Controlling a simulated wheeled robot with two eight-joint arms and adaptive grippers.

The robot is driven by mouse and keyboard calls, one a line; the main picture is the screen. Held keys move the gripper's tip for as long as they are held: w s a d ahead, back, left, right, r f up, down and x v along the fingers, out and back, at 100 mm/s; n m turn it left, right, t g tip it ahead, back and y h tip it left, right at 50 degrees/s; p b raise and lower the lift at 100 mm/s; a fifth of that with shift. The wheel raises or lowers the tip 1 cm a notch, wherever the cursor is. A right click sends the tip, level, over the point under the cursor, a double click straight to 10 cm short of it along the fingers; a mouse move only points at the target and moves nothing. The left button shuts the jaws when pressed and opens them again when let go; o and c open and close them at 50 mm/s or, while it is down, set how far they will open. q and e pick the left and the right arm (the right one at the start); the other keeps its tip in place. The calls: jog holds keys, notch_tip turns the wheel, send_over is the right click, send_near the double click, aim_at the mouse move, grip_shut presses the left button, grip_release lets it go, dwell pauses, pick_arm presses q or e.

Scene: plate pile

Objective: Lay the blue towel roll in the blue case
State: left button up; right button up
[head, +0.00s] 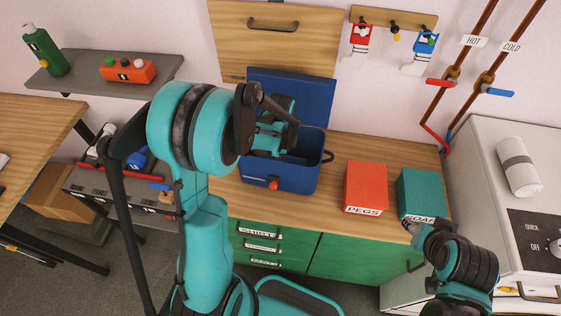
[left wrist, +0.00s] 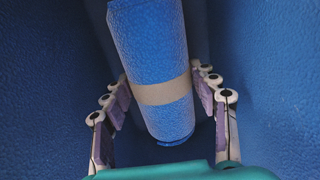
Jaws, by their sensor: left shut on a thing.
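The blue case (head: 300,180) stands open on the wooden counter, with its lid (head: 310,92) raised behind it. My left gripper (head: 272,140) reaches into the case opening from the left. In the left wrist view my left gripper (left wrist: 161,82) is shut on the blue towel roll (left wrist: 150,45), which has a beige band. Blue case walls (left wrist: 45,70) surround the roll there; I cannot tell whether it touches the bottom. In the head view the roll is hidden by my arm. My right gripper (head: 422,232) is beside the teal box; its fingers are too small to read.
A red pegs box (head: 366,184) and a teal soap box (head: 420,190) stand right of the case. A white appliance with a grey-banded white roll (head: 517,167) is at the right. A shelf (head: 100,72) holds a green bottle and an orange box.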

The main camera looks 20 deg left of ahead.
pick_arm(q)
jog(key=shift+f, duration=0.2)
jog(key=o, duration=1.3)
jog(key=shift+r, duration=0.1)
jog(key=shift+r, duration=0.3)
notch_tip(320, 180, up, 12)
jog(key=p, duration=0.3)
jog(key=shift+f, duration=0.15)
